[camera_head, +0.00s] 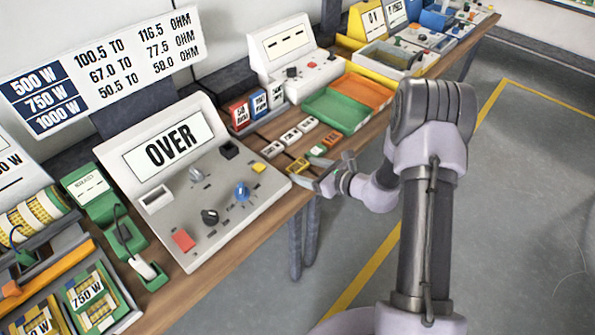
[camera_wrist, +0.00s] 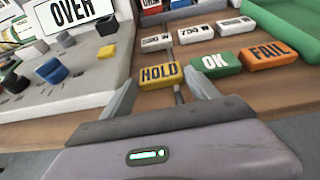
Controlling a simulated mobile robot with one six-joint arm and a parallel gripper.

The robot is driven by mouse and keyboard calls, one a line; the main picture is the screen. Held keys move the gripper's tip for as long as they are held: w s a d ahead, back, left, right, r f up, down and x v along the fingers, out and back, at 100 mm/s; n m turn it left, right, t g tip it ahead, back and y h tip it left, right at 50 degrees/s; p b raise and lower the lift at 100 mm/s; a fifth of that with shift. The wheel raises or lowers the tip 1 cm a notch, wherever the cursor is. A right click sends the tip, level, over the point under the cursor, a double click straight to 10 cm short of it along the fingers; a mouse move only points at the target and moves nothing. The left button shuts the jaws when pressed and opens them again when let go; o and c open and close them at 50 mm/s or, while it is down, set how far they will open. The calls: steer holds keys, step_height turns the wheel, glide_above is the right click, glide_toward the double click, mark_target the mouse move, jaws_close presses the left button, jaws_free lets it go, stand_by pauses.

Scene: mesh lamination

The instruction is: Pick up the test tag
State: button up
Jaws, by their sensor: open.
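Several small tags lie on the wooden bench, and none is marked "test". The yellow HOLD tag (camera_wrist: 161,76), green OK tag (camera_wrist: 214,64) and orange FAIL tag (camera_wrist: 268,55) form the near row in the wrist view. In the head view the HOLD tag (camera_head: 298,165) is nearest the sloped console. My gripper (camera_wrist: 163,88) is open and empty at the bench's front edge. Its fingers point toward the HOLD tag, which shows between the fingertips; I cannot tell whether they touch it. The right finger points toward the OK tag. My gripper (camera_head: 326,171) also shows in the head view.
White wattage tags (camera_wrist: 196,34) lie behind the near row. The console reading OVER (camera_head: 225,195) stands close on the left. A green tray (camera_head: 335,110) and an orange tray (camera_head: 366,91) lie to the right. Small labelled boxes (camera_head: 257,102) stand behind. Open floor (camera_head: 500,220) lies in front.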

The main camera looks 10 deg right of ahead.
steer(key=shift+x, duration=0.8)
steer(key=shift+r, duration=0.1)
steer(key=shift+c, duration=0.4)
steer(key=c, duration=0.9)
